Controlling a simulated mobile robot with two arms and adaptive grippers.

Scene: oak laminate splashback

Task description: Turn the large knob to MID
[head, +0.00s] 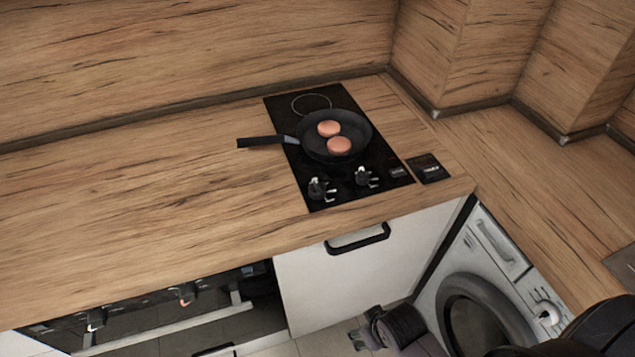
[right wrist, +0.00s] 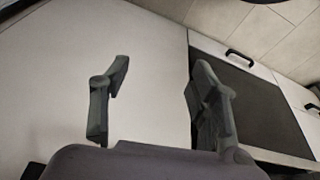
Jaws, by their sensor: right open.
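The black cooktop (head: 290,130) is set in the wooden counter, with two dark and silver knobs along its front edge. The left knob (head: 318,188) and the right knob (head: 363,177) look close in size; I cannot tell which is the large one or read their settings. My right gripper (head: 358,336) is low in front of the white cabinet, below the counter and well apart from both knobs. In the right wrist view, my right gripper (right wrist: 160,85) is open with nothing between its fingers. My left gripper is in neither view.
A black frying pan (head: 365,130) with two round patties sits on the cooktop, its handle pointing left. A small dark panel (head: 429,168) lies to the right. Below are a white cabinet (head: 320,285), an oven and a washing machine (head: 440,300). The counter's left side is clear.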

